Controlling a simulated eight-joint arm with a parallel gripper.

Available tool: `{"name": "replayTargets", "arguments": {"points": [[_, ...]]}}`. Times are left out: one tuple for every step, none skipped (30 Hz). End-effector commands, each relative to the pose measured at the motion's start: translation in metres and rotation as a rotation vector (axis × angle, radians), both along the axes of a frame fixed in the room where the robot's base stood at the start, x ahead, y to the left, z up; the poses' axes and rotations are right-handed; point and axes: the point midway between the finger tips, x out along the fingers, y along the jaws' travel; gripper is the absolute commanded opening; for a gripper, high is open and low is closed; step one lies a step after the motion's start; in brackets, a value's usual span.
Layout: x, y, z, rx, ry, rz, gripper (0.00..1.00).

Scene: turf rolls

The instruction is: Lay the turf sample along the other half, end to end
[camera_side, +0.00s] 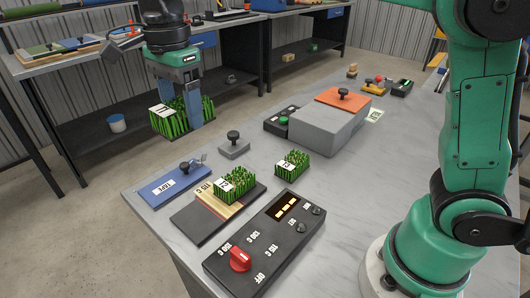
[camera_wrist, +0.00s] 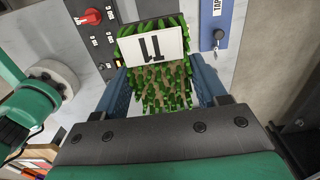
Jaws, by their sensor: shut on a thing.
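My gripper (camera_side: 182,106) is shut on a green turf sample (camera_side: 168,122) with a white label. It holds the sample in the air, and in the side view they appear past the bench's left edge. In the wrist view the sample (camera_wrist: 160,85) sits between both blue fingers, its label upside down. A second turf piece (camera_side: 237,183) lies on a dark plate with a pale wood strip (camera_side: 205,218). A third turf piece (camera_side: 293,164) sits on the bench to its right. I cannot tell which is the other half.
A blue "TAPE" block (camera_side: 172,188) and a small grey block with a knob (camera_side: 234,147) stand near the plate. A control box with a red dial (camera_side: 262,243) is in front. A grey block with an orange top (camera_side: 318,121) stands behind. Bare bench (camera_side: 345,185) lies to the right.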

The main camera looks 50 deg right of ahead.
Motion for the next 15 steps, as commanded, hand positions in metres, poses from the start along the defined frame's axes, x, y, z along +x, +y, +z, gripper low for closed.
{"name": "replayTargets", "arguments": {"points": [[0.000, 0.001, -0.003, 0.000, 0.000, -0.014, 0.07], [0.000, 0.002, -0.006, 0.000, 0.000, -0.019, 0.07], [0.000, 0.002, -0.012, 0.000, 0.000, -0.024, 0.07], [0.000, 0.002, -0.017, 0.000, 0.000, -0.025, 0.07], [0.000, 0.002, -0.024, 0.000, 0.000, -0.026, 0.07], [0.000, 0.001, -0.033, 0.000, 0.000, -0.025, 0.07], [0.000, 0.002, -0.041, 0.000, 0.000, -0.025, 0.07], [0.000, 0.002, -0.049, 0.000, 0.000, -0.025, 0.07], [0.000, 0.001, -0.059, 0.000, 0.000, -0.024, 0.07], [0.000, 0.001, -0.067, 0.000, 0.000, -0.024, 0.07], [0.000, 0.001, -0.075, 0.000, 0.000, -0.024, 0.07], [0.000, 0.001, -0.085, 0.000, 0.000, -0.024, 0.07], [0.000, 0.001, -0.093, 0.000, 0.000, -0.023, 0.07], [0.000, 0.001, -0.101, 0.000, 0.000, -0.023, 0.07], [0.000, 0.001, -0.111, 0.000, 0.000, -0.023, 0.07]]}}
